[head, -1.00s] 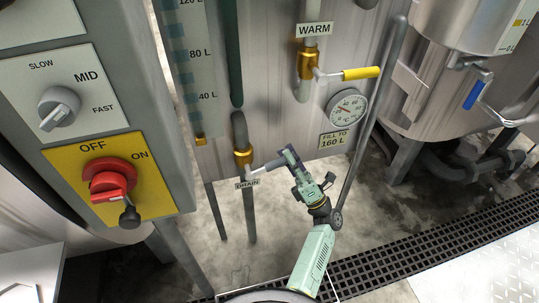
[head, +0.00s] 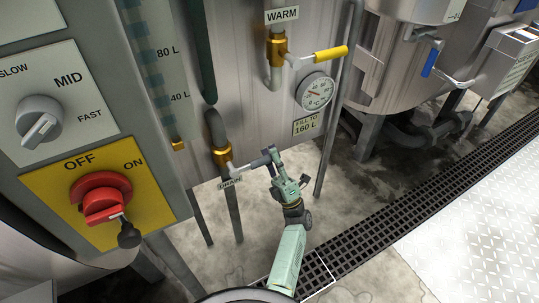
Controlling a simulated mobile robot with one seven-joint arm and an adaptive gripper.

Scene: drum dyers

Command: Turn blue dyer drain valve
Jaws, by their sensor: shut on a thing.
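The drain valve (head: 221,157) is a brass body on a dark vertical pipe, low on the steel dyer, with a small DRAIN label (head: 230,183) below it. Its pale lever (head: 238,168) sticks out to the right and slightly up, ending in a dark grey grip. My gripper (head: 268,158) is at the outer end of this lever and shut on it. The jaws hide the tip of the lever. My pale green arm reaches up to it from the bottom of the view.
The WARM valve (head: 277,50) with a yellow handle (head: 330,54) and a dial gauge (head: 317,92) sit above right. A control panel (head: 90,130) with a red switch (head: 102,198) stands close on the left. A floor grate (head: 400,215) runs along the right.

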